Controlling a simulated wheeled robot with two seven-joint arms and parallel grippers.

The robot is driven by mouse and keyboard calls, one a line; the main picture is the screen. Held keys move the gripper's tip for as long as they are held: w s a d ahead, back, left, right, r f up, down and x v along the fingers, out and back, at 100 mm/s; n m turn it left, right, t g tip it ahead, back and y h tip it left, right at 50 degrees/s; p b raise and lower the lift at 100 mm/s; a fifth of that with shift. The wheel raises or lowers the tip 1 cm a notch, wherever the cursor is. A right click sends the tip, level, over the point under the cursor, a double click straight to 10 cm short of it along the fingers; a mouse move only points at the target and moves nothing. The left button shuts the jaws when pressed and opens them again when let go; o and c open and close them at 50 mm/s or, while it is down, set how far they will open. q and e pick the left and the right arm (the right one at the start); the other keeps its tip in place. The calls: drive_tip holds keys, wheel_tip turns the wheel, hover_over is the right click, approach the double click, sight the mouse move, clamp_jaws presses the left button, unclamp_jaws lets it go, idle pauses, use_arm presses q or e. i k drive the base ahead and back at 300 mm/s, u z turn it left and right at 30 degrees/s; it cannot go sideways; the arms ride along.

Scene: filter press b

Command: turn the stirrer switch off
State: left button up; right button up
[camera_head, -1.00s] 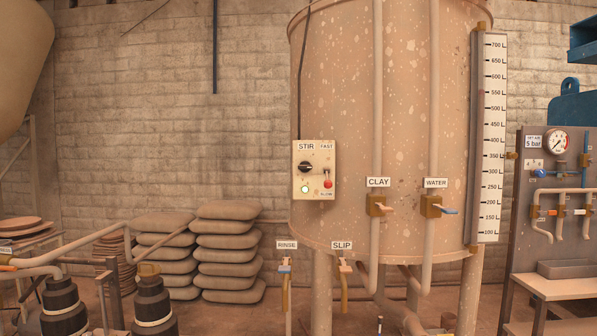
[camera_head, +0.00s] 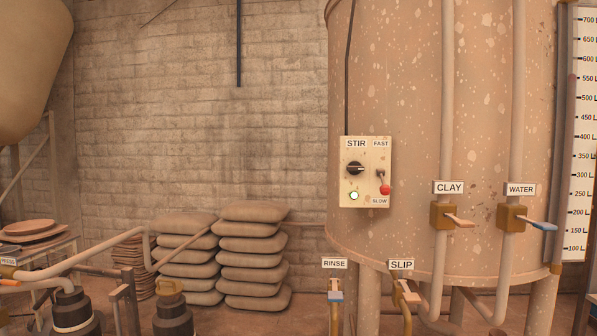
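The stirrer switch is a black rotary knob (camera_head: 355,168) under the STIR label, on a cream control box (camera_head: 366,200) fixed to the tank (camera_head: 415,90). The knob's light pointer mark lies level, towards the right. A green-white lamp (camera_head: 354,196) glows below the knob. Neither of my grippers is in the view.
CLAY (camera_head: 458,221) and WATER (camera_head: 541,225) valve handles stick out from the tank to the right of the box. RINSE (camera_head: 335,284) and SLIP (camera_head: 405,292) valves are below it. Stacked sacks (camera_head: 253,259) stand at the left. The space before the box looks clear.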

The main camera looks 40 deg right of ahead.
sight(354, 167)
drive_tip(key=z, duration=0.1)
drive_tip(key=i, duration=0.8)
drive_tip(key=z, duration=0.55)
